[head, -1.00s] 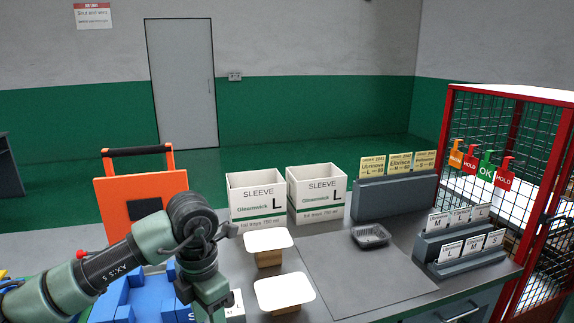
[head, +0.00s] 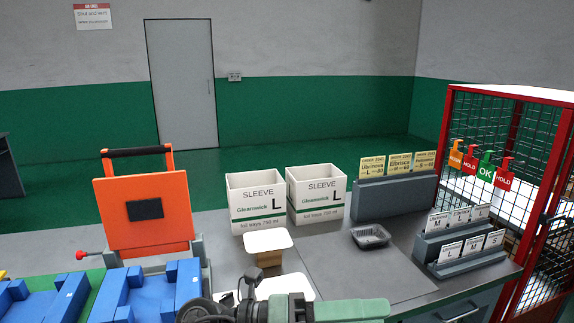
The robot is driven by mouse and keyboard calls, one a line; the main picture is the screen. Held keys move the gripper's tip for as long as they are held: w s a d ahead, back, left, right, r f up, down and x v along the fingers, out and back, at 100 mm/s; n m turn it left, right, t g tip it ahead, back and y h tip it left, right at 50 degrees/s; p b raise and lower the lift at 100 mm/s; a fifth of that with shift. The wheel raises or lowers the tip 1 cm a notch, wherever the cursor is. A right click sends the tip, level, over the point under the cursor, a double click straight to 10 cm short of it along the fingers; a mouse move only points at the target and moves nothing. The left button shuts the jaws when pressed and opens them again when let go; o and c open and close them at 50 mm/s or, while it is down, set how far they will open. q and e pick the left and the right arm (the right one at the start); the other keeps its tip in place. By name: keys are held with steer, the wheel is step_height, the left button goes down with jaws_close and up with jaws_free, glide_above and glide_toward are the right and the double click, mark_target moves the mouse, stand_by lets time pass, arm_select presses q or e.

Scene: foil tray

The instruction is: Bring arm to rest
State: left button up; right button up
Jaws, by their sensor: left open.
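My left arm lies low across the bottom edge of the head view, with a grey-green link and dark joints. My left gripper (head: 243,286) is partly in view as dark finger parts in front of the nearer white-topped block (head: 284,288). It is open, and I see nothing held in it. The rest of the hand is hard to make out against the arm. A black foil tray (head: 371,236) sits on the grey worktop (head: 350,270), well apart from the gripper. My right gripper is not in view.
Two white sleeve boxes (head: 256,203) stand behind another white-topped block (head: 268,241). An orange-panelled device (head: 143,225) and blue fixtures (head: 150,293) are at left. Card racks (head: 458,243) and a red wire cage (head: 510,160) are at right. Worktop around the tray is clear.

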arm_select(q)
steer(key=w+a+r+n+t+y, duration=0.15)
steer(key=w+a+n+t, duration=0.3)
steer(key=n+t, duration=0.5)
steer(key=w+a+r+n+t+y, duration=0.1)
steer(key=w+a+r+n+t, duration=0.1)
steer(key=w+a+n+t, duration=0.55)
steer(key=s+a+f+n+y, duration=0.2)
steer(key=a+f+n+y, duration=1.3)
steer(key=f+n, duration=0.4)
steer(key=s+a+f+n+g+y, duration=0.3)
steer(key=s+f+g, duration=0.3)
steer(key=s+f, duration=0.5)
steer(key=s+a+f+g+h, duration=0.1)
steer(key=s+f+g, duration=0.6)
steer(key=s, duration=0.7)
step_height(320, 180, down, 26)
steer(key=s+a+f+g, duration=0.2)
steer(key=s+a+f, duration=0.1)
steer(key=s+f, duration=1.4)
steer(key=shift+s+a+f, duration=0.15)
steer(key=shift+s+f, duration=0.2)
steer(key=shift+s, duration=0.3)
